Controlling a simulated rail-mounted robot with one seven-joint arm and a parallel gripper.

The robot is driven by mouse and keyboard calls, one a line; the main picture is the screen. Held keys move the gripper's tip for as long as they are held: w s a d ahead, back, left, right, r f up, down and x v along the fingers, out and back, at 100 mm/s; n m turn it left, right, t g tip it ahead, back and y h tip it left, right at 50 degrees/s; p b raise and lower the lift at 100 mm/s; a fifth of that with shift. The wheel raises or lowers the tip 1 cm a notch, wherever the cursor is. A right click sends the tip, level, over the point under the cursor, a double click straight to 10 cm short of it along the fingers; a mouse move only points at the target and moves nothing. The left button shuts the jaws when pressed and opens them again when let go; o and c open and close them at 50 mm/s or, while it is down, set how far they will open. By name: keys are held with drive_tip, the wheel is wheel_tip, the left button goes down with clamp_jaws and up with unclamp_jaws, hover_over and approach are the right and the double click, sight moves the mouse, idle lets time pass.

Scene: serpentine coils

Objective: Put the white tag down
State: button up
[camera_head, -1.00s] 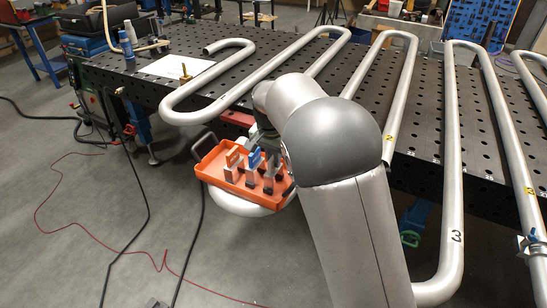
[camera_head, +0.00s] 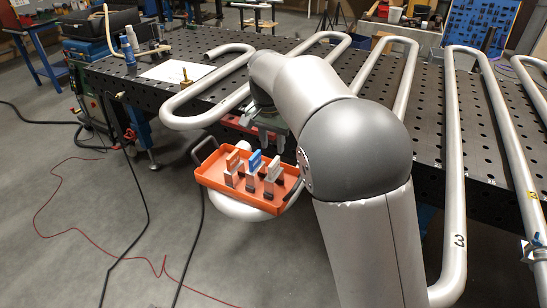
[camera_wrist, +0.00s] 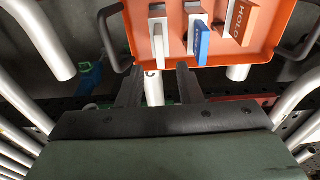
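The white tag (camera_wrist: 158,48) stands in the orange tray (camera_head: 222,185), upright in a grey holder, at the left of the row in the wrist view. In the head view it is the rightmost tag (camera_head: 274,166). A blue tag (camera_wrist: 201,42) and an orange tag (camera_wrist: 242,20) marked HOLD stand beside it. My gripper (camera_wrist: 159,76) is open, with nothing between its fingers. Its fingertips are close to the white tag but apart from it. In the head view my gripper (camera_head: 264,137) is above the tray's back edge.
The tray has dark handles (camera_head: 204,147) at its sides. Behind it is the perforated table (camera_head: 150,90) with silver serpentine pipes (camera_head: 455,150). A white sheet (camera_head: 172,68) lies on the table.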

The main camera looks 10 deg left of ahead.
drive_tip(key=shift+s+r, duration=0.15)
drive_tip(key=shift+r, duration=0.9)
drive_tip(key=shift+s+r, duration=0.1)
drive_tip(key=shift+r, duration=0.95)
drive_tip(key=s+d+f+n, duration=0.1)
drive_tip(key=s+d, duration=0.4)
drive_tip(key=d, duration=0.4)
drive_tip(key=s+d, duration=0.5)
drive_tip(key=d, duration=0.4)
drive_tip(key=s+d+f+n, duration=0.1)
drive_tip(key=s+d+f, duration=0.3)
drive_tip(key=s, duration=0.5)
drive_tip(key=s+d+f+n, duration=0.1)
drive_tip(key=s+d+f, duration=0.4)
drive_tip(key=s, duration=0.5)
drive_tip(key=shift+d+g, duration=0.3)
drive_tip(key=shift+s, duration=0.1)
wheel_tip(320, 180, down, 6)
drive_tip(key=b, duration=0.5)
drive_tip(key=shift+a+b, duration=0.25)
drive_tip(key=shift+b, duration=0.05)
